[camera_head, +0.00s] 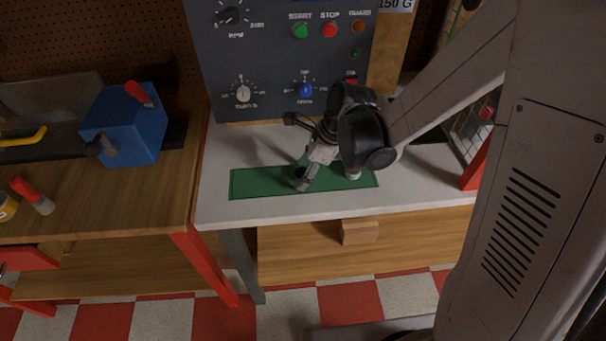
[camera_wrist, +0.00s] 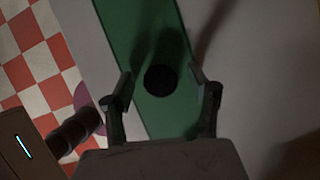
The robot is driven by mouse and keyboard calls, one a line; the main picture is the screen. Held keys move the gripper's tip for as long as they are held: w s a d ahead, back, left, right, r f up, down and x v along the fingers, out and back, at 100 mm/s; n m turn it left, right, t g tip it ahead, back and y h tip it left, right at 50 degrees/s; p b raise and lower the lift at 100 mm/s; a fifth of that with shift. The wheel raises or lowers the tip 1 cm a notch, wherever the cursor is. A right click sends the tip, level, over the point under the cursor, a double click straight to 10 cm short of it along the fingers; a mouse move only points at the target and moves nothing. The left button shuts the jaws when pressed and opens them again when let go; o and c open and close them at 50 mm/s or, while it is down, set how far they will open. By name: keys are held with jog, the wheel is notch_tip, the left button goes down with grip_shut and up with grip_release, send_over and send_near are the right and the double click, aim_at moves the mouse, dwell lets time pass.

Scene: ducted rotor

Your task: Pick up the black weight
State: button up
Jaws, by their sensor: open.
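The black weight (camera_wrist: 161,80) shows in the wrist view as a dark round disc on the green mat (camera_wrist: 112,22). It lies between the two fingers of my gripper (camera_wrist: 162,88), with a visible gap to each finger. My gripper is open and holds nothing. In the head view my gripper (camera_head: 322,166) points down over the green mat (camera_head: 255,183) on the light-topped bench. I cannot clearly tell the weight apart from the gripper parts there. How high the fingertips are above the mat is hard to judge.
A grey control panel (camera_head: 268,62) with knobs and buttons stands behind the mat. A wire-mesh guard with a red edge (camera_head: 477,168) is at the right. A blue block (camera_head: 127,128) with a red handle sits on the wooden bench at left. The light bench top (camera_head: 222,150) has free room left of the mat.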

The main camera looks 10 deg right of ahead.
jog(key=c, duration=1.2)
jog(key=shift+r, duration=0.15)
